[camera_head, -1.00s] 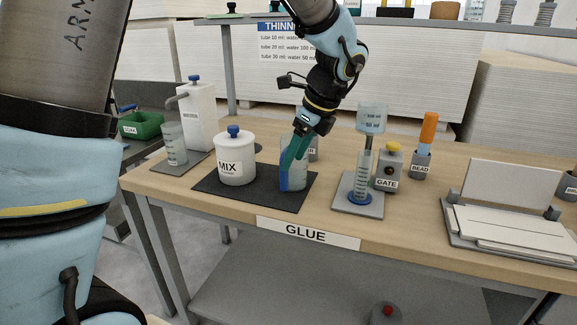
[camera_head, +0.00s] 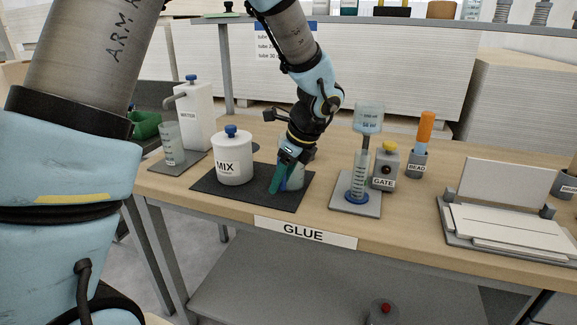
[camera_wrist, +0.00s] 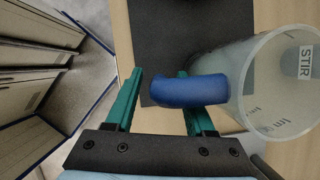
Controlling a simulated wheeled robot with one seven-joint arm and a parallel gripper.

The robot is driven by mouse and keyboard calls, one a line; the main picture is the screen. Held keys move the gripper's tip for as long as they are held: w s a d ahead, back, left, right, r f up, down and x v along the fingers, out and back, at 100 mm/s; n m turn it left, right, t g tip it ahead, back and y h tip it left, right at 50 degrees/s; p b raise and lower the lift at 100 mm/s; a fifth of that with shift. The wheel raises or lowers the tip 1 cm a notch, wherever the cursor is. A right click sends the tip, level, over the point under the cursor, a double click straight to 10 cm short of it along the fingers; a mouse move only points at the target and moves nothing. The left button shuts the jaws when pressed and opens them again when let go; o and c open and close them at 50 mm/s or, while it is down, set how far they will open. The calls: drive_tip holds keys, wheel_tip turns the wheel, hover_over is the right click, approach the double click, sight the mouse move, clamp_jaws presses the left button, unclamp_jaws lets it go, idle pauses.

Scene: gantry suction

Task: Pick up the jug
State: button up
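The jug (camera_head: 297,179) is a clear beaker with a blue handle, standing upright on the dark mat at the middle of the bench. In the wrist view the jug (camera_wrist: 270,85) carries a STIR label, and its blue handle (camera_wrist: 190,91) points left. My gripper (camera_head: 275,190) is down at the jug's front side, hiding part of it and most of its handle. In the wrist view my gripper (camera_wrist: 159,76) is open. The handle's outer end lies between the teal fingers, and the handle crosses over the right finger. I cannot tell whether they touch.
A white MIX pot (camera_head: 232,160) stands left of the jug on the same mat (camera_head: 215,187). A measuring tube on a stand (camera_head: 358,180) and the GATE box (camera_head: 385,165) are to the right. The GLUE bench's front edge is close.

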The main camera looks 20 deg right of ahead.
clamp_jaws()
idle(1.2)
